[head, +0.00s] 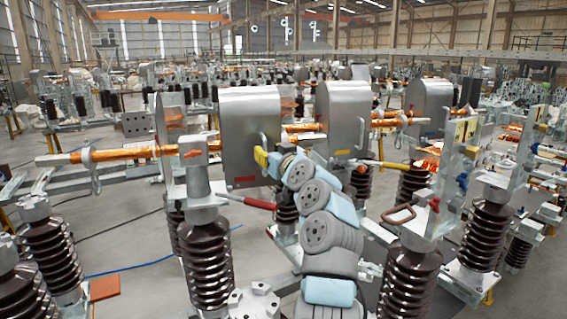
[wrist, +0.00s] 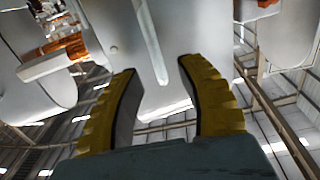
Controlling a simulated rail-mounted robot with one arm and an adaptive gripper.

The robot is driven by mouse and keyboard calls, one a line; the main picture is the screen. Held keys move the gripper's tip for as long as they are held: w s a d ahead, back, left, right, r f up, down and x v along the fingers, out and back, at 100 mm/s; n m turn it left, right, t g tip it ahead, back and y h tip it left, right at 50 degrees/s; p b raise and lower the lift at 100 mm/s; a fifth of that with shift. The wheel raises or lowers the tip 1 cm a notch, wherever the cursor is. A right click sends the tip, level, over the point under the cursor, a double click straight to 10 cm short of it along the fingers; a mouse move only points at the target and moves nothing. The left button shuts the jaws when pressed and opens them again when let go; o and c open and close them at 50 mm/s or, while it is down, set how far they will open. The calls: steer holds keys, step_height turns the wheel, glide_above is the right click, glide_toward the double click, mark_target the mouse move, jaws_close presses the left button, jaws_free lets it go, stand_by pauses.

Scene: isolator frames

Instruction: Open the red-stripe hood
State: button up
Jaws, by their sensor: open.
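The red-stripe hood (head: 246,115) is the grey metal cover left of centre in the head view, with a small red stripe (head: 244,181) low on its face. It looks closed, hanging down over the orange-wrapped conductor line. A grey handle (head: 262,140) stands out near its right edge. My gripper (head: 262,156), with yellow fingers, is at the hood's lower right, close to the handle. In the wrist view my gripper (wrist: 160,68) is open, with the hood's pale face (wrist: 105,25) beyond it. The handle bar (wrist: 150,42) appears between and beyond the fingertips; contact cannot be told.
A similar hood with a yellow stripe (head: 341,115) stands to the right, and another hood (head: 430,100) beyond it. A red-handled lever (head: 247,201) sticks out below my gripper. Brown ribbed insulators (head: 206,258) stand in front. Open floor (head: 130,235) lies at left.

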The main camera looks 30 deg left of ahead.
steer(key=v, duration=0.8)
steer(key=shift+d+f, duration=0.15)
steer(key=shift+d, duration=0.05)
steer(key=shift+s, duration=0.1)
stand_by(0.5)
